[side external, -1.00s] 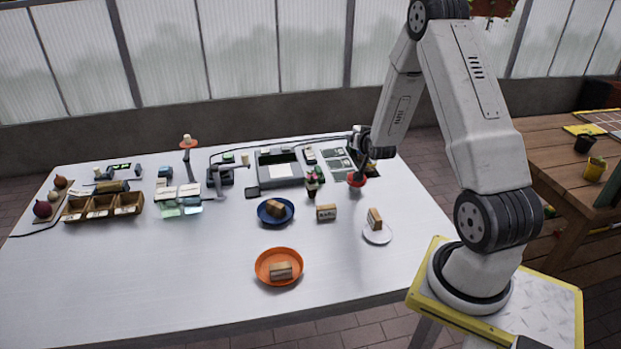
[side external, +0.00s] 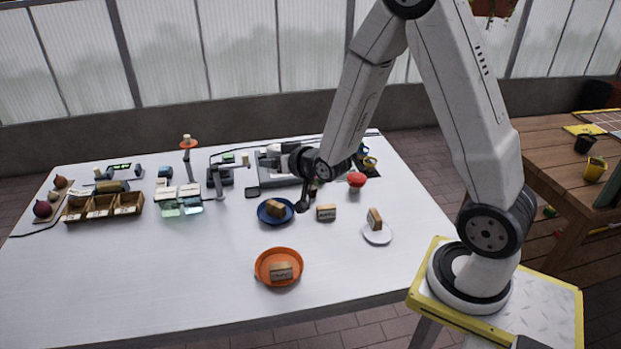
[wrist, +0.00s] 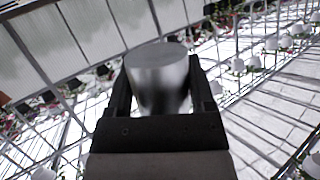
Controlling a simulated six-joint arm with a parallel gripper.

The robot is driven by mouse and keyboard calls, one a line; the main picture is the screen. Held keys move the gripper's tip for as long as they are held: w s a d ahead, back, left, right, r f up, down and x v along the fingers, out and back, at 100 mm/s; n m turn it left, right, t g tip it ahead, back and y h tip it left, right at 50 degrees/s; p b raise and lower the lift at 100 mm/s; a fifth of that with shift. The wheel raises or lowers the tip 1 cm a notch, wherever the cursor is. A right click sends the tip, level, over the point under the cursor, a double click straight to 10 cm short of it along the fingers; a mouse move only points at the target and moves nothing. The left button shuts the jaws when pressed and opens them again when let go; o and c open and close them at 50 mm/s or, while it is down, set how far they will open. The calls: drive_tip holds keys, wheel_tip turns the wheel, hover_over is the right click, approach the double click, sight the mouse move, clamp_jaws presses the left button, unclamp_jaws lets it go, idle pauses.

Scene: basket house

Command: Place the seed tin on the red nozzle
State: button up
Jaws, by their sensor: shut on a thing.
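My gripper (wrist: 160,80) is shut on a smooth silver-grey, tapered round thing (wrist: 158,78), which looks like the seed tin. It sits between the two dark fingers in the wrist view. In the side view the gripper end (side external: 302,204) is near the blue bowl, beyond its upper right rim; I cannot make out the tin there. A red rounded thing (side external: 356,180), likely the red nozzle, stands on the table to the right of the gripper, apart from it. Its detail is too small to tell.
A blue bowl (side external: 262,217), an orange dish (side external: 263,277) and a white plate (side external: 383,238) each hold a block. A labelled block (side external: 326,212) stands between. Wooden boxes (side external: 102,206) and a post with an orange disc (side external: 188,144) are left. The front-left table is clear.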

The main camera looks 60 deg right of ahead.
drive_tip(key=s+a+r+n+y, duration=0.1)
drive_tip(key=s+a+n+y, duration=0.15)
drive_tip(key=a, duration=0.65)
drive_tip(key=m+g+h, duration=0.4)
drive_tip(key=m+h, duration=0.6)
hover_over(359, 174)
wheel_tip(359, 174, down, 7)
drive_tip(key=shift+w+f, duration=0.1)
drive_tip(key=shift+f, duration=2.75)
drive_tip(key=shift+f, duration=0.1)
drive_tip(key=shift+f, duration=1.8)
drive_tip(key=shift+f, duration=0.15)
